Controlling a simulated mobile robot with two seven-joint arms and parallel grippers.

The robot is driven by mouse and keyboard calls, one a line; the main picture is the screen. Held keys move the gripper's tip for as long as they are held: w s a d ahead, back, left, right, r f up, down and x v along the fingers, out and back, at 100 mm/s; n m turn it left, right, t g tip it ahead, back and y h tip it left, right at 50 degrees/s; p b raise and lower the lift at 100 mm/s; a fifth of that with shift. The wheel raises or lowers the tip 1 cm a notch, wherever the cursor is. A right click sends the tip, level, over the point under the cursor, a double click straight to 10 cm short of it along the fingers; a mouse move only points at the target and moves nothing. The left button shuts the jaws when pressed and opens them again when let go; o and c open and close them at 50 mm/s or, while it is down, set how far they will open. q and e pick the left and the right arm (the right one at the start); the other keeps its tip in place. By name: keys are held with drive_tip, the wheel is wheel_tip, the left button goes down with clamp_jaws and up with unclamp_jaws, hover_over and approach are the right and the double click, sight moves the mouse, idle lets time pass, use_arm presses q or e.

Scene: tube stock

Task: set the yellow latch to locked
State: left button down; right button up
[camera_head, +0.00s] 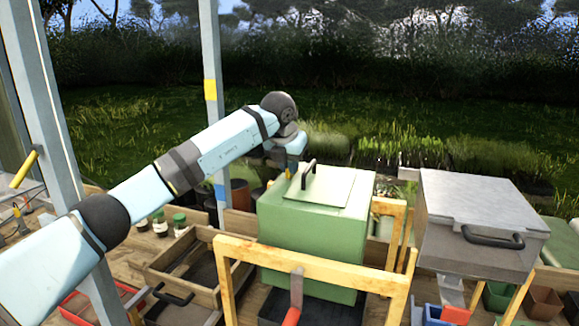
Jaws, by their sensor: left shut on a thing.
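A green box (312,235) with a flat lid (325,188) and a dark lid handle (307,172) stands in the middle. A small yellow piece, which looks like the yellow latch (289,174), shows at the box's back left top edge. My left gripper (289,166) reaches in from the left and is shut on this piece, just left of the lid handle. The fingers and wrist hide most of the latch, so its exact setting cannot be read. My right gripper is not in view.
A yellow wooden frame (310,255) stands in front of the green box. A grey box (475,225) with a black handle stands at right. A wooden tray (165,265) lies at left, near small jars (160,224). A grey post (211,100) rises behind my left arm.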

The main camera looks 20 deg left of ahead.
use_arm(q)
drive_tip(key=shift+f+m+h+b, duration=0.1)
drive_tip(key=shift+m+h+b, duration=0.25)
drive_tip(key=shift+m, duration=0.35)
drive_tip(key=shift+m+h+b, duration=0.25)
drive_tip(key=shift+m+b, duration=0.15)
drive_tip(key=shift+m, duration=0.4)
drive_tip(key=m+g+h, duration=0.1)
drive_tip(key=m, duration=0.2)
drive_tip(key=shift+m, duration=0.3)
drive_tip(key=m, duration=0.2)
drive_tip(key=m+g+h, duration=0.1)
drive_tip(key=m, duration=0.1)
drive_tip(key=shift+d+m+g, duration=0.15)
drive_tip(key=shift+m+g, duration=0.15)
drive_tip(key=m+g, duration=0.1)
drive_tip(key=m, duration=0.1)
drive_tip(key=m+g, duration=0.1)
drive_tip(key=m, duration=0.2)
drive_tip(key=shift+s+d+m+h+p, duration=0.1)
drive_tip(key=shift+s+m+h+p, duration=0.1)
drive_tip(key=shift+m+h+p, duration=0.15)
drive_tip(key=c, duration=1.2)
unclamp_jaws()
